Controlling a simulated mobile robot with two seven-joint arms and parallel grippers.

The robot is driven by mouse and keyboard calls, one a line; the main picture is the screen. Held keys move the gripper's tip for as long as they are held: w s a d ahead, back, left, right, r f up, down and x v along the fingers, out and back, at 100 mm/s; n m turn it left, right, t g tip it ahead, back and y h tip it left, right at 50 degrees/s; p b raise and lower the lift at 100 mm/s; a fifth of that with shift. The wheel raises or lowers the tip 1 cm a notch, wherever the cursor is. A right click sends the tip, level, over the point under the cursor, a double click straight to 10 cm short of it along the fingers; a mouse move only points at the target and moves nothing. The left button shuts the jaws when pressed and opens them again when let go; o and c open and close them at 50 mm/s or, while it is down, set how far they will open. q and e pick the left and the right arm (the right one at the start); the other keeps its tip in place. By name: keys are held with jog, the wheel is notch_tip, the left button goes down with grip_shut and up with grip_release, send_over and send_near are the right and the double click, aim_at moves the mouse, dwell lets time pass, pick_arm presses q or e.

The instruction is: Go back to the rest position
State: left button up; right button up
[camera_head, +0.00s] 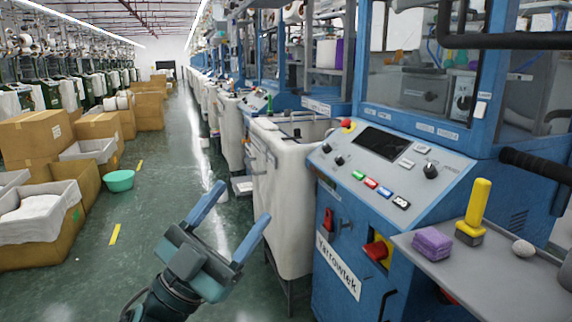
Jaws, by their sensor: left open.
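My left gripper (233,222) shows in the lower middle of the head view, over the green aisle floor. Its two blue fingers are spread wide and nothing is between them. It is in front of the white fabric bin (290,195) and left of the blue knitting machine (375,240), and it seems apart from both. My right gripper does not show.
The machine has a sloped control panel (390,165). A grey shelf (500,285) at the right holds a purple sponge (432,244), a yellow-handled tool (475,210) and a small pale ball (523,248). Cardboard boxes (35,137) and a green basin (119,181) stand left; the aisle (165,200) is clear.

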pick_arm(q)
jog(key=s+a+f+n+t+y, duration=0.1)
jog(key=s+a+f+n+y, duration=0.15)
jog(key=f+n+y, duration=0.55)
jog(key=s+a+f+n+t+y, duration=0.25)
jog(key=f+n+y, duration=0.2)
jog(key=f, duration=0.55)
jog(key=s+a+f+g+y+p, duration=0.2)
jog(key=s+f+g+p, duration=0.6)
jog(key=p, duration=0.8)
jog(key=s+g+y, duration=0.2)
jog(key=shift+s+f+p, duration=0.3)
jog(key=shift+f+p, duration=0.05)
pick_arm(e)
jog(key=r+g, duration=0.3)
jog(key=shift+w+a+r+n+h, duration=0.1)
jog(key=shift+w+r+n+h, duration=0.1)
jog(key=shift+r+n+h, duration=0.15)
pick_arm(q)
jog(key=shift+n, duration=0.25)
